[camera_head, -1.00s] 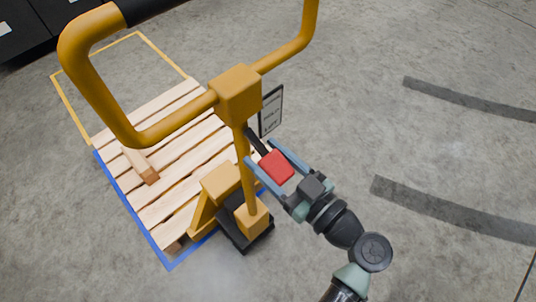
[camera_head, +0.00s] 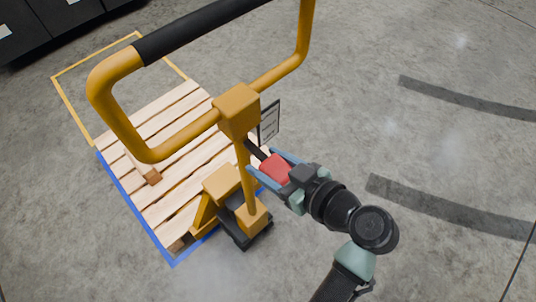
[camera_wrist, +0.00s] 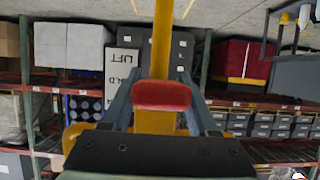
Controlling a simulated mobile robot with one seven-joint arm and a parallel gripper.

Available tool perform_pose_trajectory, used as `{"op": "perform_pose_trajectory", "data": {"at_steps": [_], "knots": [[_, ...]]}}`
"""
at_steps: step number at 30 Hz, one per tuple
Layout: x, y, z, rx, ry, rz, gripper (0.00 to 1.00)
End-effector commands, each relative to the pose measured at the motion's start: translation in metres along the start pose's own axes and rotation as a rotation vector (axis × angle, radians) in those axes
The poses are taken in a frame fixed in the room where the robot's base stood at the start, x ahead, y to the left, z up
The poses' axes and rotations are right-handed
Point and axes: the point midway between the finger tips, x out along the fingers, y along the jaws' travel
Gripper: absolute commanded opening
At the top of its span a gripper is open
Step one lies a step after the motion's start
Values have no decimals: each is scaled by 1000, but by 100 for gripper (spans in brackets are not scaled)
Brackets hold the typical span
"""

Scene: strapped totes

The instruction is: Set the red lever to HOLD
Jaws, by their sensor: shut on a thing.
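The red lever grip (camera_head: 275,168) sits on a short dark arm on the post of a yellow pallet truck (camera_head: 238,108). My gripper (camera_head: 261,160) is shut on the red grip, with one blue-grey finger along each side. In the wrist view the red grip (camera_wrist: 162,96) lies between my fingers (camera_wrist: 160,86), in front of the yellow post. A label plate (camera_head: 270,122) stands just behind the lever. In the wrist view this plate (camera_wrist: 121,66) reads LIFT, with part of HOLD below; my left finger hides some of it. Which mark the lever points to cannot be told.
The truck's yellow loop handle (camera_head: 105,85) with a black sleeve rises above the lever. A wooden pallet (camera_head: 185,115) lies on the floor behind the truck. The concrete floor at right is clear. Loaded racks (camera_wrist: 30,90) show in the wrist view's background.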

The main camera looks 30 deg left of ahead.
Motion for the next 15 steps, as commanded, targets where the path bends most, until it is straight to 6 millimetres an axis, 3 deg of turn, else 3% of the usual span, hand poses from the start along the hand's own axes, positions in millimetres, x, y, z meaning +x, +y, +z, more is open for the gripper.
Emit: {"op": "perform_pose_trajectory", "data": {"at_steps": [10,11,15], "knots": [[0,0,0,0,-12,-2,0],[0,0,0,0,-12,-2,63],[0,0,0,0,-11,-1,88]]}}
